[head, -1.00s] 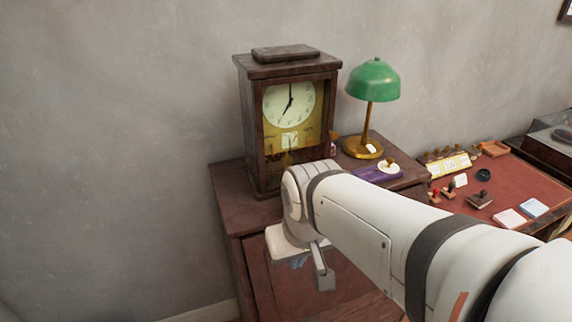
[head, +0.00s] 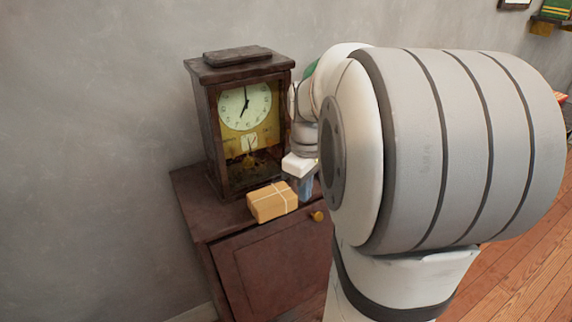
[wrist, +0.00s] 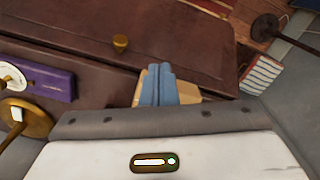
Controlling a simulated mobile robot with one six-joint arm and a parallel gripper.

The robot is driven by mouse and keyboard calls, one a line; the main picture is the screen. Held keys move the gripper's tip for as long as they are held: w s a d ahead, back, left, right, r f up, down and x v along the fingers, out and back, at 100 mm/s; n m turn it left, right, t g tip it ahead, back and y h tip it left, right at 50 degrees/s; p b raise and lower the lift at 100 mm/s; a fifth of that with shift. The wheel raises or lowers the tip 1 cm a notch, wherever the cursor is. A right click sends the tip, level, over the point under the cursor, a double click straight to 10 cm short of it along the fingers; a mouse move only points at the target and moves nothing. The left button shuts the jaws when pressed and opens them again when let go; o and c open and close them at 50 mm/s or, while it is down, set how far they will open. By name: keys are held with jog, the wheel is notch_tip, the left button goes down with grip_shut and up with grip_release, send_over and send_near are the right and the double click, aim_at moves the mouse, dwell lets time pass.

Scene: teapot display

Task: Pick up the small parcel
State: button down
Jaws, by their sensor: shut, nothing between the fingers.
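The small parcel (head: 272,202) is a tan box tied with pale string. It sits on the dark wooden cabinet top, in front of the clock and close to the front edge. My gripper (head: 305,190) is just right of the parcel in the head view, its blue fingers pointing down. In the wrist view the fingers (wrist: 158,84) are together with nothing between them. Part of the parcel (wrist: 188,91) shows behind and beside them, the rest hidden by the fingers and gripper body. I cannot tell whether the fingers touch it.
The wooden clock (head: 240,120) stands right behind the parcel. A brass knob (head: 317,216) is on the cabinet front (head: 268,268). In the wrist view, a purple item (wrist: 45,80) and a brass base (wrist: 28,118) lie at the left. My arm hides the right side.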

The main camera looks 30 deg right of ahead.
aim_at(283, 200)
jog(key=w+a+f+p, duration=0.1)
jog(key=w+f, duration=0.2)
jog(key=f, duration=0.3)
jog(key=shift+w+a, duration=0.35)
jog(key=shift+w, duration=0.1)
jog(key=shift+w+a, duration=0.45)
jog(key=shift+w, duration=0.4)
jog(key=shift+s, duration=0.1)
